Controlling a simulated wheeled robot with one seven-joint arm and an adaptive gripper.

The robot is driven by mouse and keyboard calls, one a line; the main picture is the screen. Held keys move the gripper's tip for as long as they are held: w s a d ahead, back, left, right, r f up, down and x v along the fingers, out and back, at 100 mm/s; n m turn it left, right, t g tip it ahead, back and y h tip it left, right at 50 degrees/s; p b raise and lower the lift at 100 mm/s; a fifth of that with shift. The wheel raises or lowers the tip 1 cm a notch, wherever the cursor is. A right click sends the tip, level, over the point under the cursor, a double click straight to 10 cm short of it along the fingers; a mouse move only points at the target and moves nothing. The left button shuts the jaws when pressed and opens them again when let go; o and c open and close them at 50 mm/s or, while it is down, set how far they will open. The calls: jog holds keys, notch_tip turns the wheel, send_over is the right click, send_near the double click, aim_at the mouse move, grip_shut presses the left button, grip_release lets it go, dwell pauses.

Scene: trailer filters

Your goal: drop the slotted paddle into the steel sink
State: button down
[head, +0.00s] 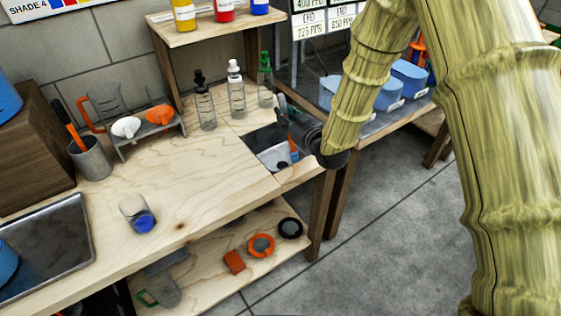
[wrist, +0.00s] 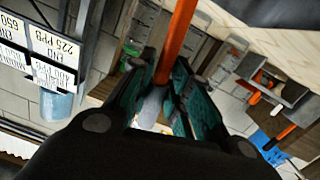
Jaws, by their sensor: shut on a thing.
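In the wrist view, the two dark green fingers (wrist: 162,108) are closed around an orange-handled tool (wrist: 178,40), which I take for the slotted paddle. Its handle runs up out of the picture, and a grey part shows between the fingers. Its slots cannot be made out.
A rack (head: 150,135) with white and orange funnels stands further left, near a grey cup (head: 92,158). Blue bins (head: 408,77) stand on the right-hand table.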

jog(key=c, duration=1.3)
grip_release()
jog(key=shift+o, duration=0.2)
